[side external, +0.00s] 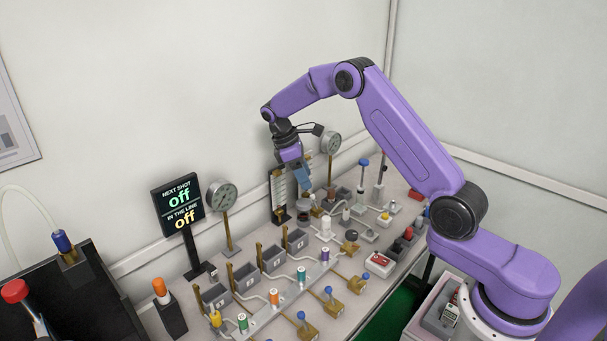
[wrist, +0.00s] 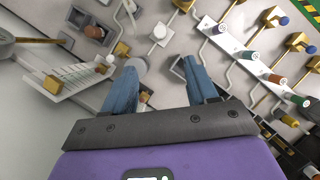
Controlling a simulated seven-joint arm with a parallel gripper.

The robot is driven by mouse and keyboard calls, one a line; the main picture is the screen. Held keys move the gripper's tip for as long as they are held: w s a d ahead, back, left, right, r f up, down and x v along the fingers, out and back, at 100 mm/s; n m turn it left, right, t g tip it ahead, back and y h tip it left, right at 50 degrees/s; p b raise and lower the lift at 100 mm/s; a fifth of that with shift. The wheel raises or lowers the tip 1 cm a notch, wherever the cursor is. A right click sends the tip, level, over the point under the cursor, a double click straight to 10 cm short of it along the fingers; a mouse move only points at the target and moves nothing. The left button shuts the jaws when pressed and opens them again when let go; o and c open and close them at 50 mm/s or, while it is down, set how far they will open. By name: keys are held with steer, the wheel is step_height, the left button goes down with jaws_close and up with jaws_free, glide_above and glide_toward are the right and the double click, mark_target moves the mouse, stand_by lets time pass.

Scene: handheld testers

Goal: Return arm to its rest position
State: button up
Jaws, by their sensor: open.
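My gripper (side external: 304,183) hangs from the purple arm over the far part of the bench (side external: 345,262), pointing down near the back wall. In the wrist view my gripper (wrist: 160,75) shows two blue fingers spread apart with nothing held between them. A round grey top (wrist: 137,66) lies close to the left fingertip in that view; I cannot tell whether they touch. The arm is bent at a high elbow and reaches across the bench from its base at the right.
Two dial gauges (side external: 222,196) (side external: 331,142) on posts and a black sign (side external: 178,208) reading "off" stand along the back. Coloured knobs (side external: 274,297), grey bins (side external: 272,256) and brass valves (side external: 357,284) crowd the bench. The space above the bench front is clear.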

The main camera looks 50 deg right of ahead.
steer(key=s+a+r+n+t+y, duration=0.1)
steer(key=s+a+r, duration=0.3)
steer(key=s+a, duration=0.4)
steer(key=s+a+r+n+t, duration=0.1)
steer(key=s+a+r+t, duration=0.1)
steer(key=s+a+r, duration=0.4)
steer(key=s+d+f+n+y, duration=0.1)
steer(key=s+y, duration=0.1)
steer(key=s, duration=2.3)
steer(key=shift+n+y, duration=0.3)
